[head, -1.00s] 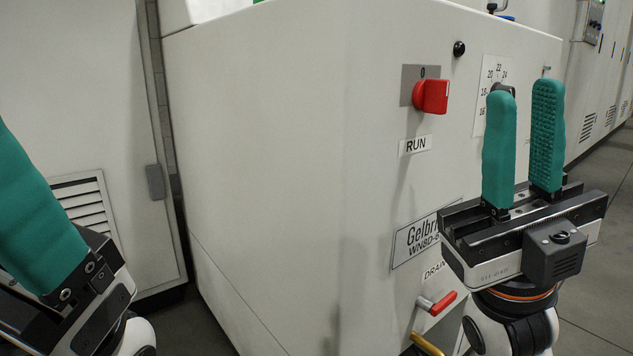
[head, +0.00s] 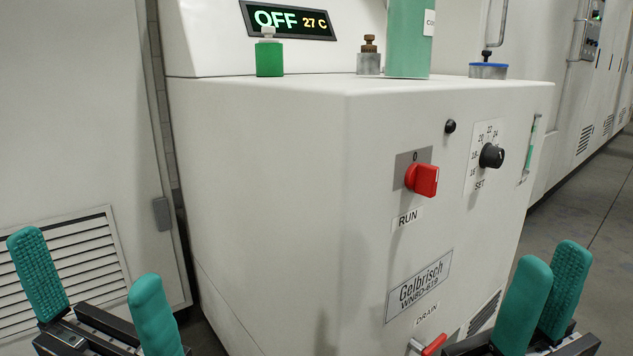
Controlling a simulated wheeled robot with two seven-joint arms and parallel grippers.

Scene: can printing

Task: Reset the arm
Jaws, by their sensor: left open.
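My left gripper (head: 84,260) is at the lower left, in front of the machine's left side and a louvred panel. Its two green fingers are wide apart with nothing between them. My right gripper (head: 552,256) is at the lower right, in front of the machine's control face. Its green fingers stand apart and hold nothing. Both grippers point upward and are clear of the machine. The lower parts of both arms are out of view.
The white machine (head: 270,190) fills the middle; its display (head: 288,20) reads OFF 27 C. Its front has a red switch (head: 422,179), a black dial (head: 491,155) and a red drain handle (head: 433,345). Bottles and a green cylinder (head: 408,40) stand on top. Floor shows at right.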

